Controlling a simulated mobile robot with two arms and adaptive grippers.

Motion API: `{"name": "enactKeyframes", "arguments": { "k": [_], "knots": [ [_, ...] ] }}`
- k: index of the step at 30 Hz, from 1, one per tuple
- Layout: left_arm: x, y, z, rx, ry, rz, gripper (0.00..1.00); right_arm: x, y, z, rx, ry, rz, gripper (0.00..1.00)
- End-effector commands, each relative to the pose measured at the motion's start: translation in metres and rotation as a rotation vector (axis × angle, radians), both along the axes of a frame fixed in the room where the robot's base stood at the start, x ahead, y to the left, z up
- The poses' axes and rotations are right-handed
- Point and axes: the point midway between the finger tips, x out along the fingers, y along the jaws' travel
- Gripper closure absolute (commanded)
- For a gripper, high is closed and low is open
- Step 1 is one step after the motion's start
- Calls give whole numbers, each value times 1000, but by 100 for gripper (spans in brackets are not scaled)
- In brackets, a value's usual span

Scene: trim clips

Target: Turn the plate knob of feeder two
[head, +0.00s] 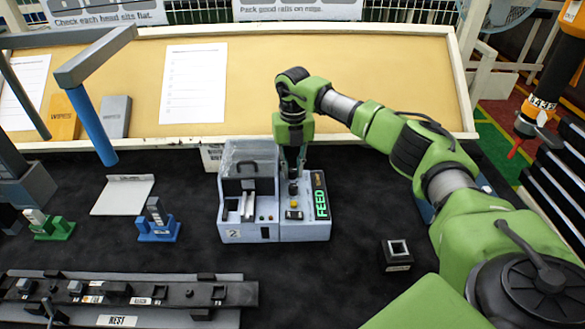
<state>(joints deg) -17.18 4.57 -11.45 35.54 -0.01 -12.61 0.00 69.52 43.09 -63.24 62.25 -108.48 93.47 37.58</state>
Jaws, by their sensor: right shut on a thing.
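Feeder two (262,232) is a pale grey-blue box marked "2" in the middle of the dark table. Its left half has a clear lid and a slot with a light part in it. Its right half carries a green "FEED" label (321,204), a yellow button and a dark plate knob (293,187). My right gripper (292,176) reaches down over this right half from behind and is shut on the knob. The fingers partly hide the knob, so its turn angle cannot be read. My left gripper is not in view.
A black rail marked "NEST" (118,321) lies front left. Blue (158,228) and green (52,227) stands and a white plate (123,195) are left of the feeder. A small dark square block (397,254) sits right. A tan board (250,75) closes the back.

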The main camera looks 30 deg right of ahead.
Motion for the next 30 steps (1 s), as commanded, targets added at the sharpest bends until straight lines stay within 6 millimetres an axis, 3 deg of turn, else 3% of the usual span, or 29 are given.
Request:
{"name": "enactKeyframes", "arguments": {
  "k": [8,9,10,22,30],
  "knots": [
    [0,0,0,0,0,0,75,1,0,1,0,-3,0,100],
    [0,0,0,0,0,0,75,1,0,1,0,-3,0,72],
    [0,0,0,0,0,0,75,1,0,1,0,-3,0,66],
    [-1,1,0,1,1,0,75,1,2,6,3,-4,4,66],
    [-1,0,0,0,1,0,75,1,-1,46,4,-8,2,66]
  ]
}}
